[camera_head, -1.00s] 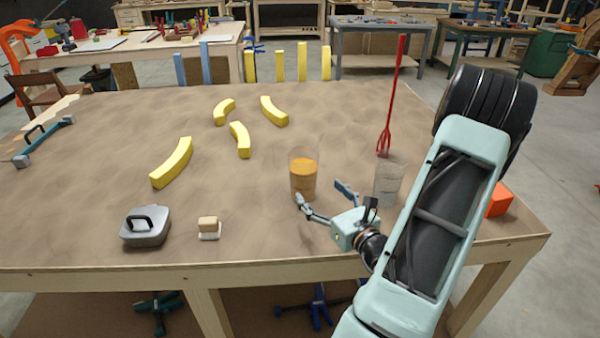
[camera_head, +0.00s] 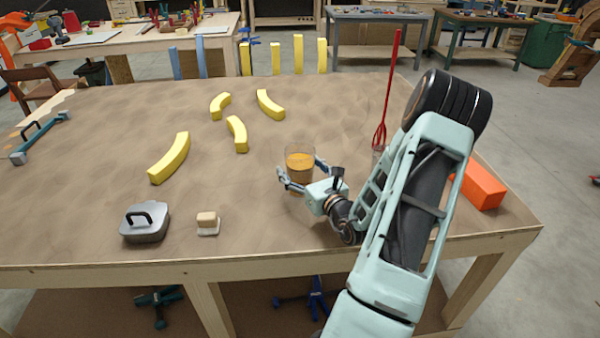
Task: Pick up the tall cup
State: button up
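A clear cup with an amber band near its top (camera_head: 300,160) stands upright on the worktable (camera_head: 80,215), right of the middle. My gripper (camera_head: 302,173) is low beside it, with its fingers apart, one on each side of the cup. I cannot tell whether either finger touches the glass.
Several curved yellow pieces (camera_head: 170,160) lie left of and behind the amber cup. A grey lidded box (camera_head: 145,222) and a small tan block on a white base (camera_head: 207,222) sit at the front left. An orange block (camera_head: 482,187) is at the right edge, beside my arm.

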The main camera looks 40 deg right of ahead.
jog(key=c, duration=1)
jog(key=shift+o, duration=0.2)
jog(key=shift+r, duration=0.2)
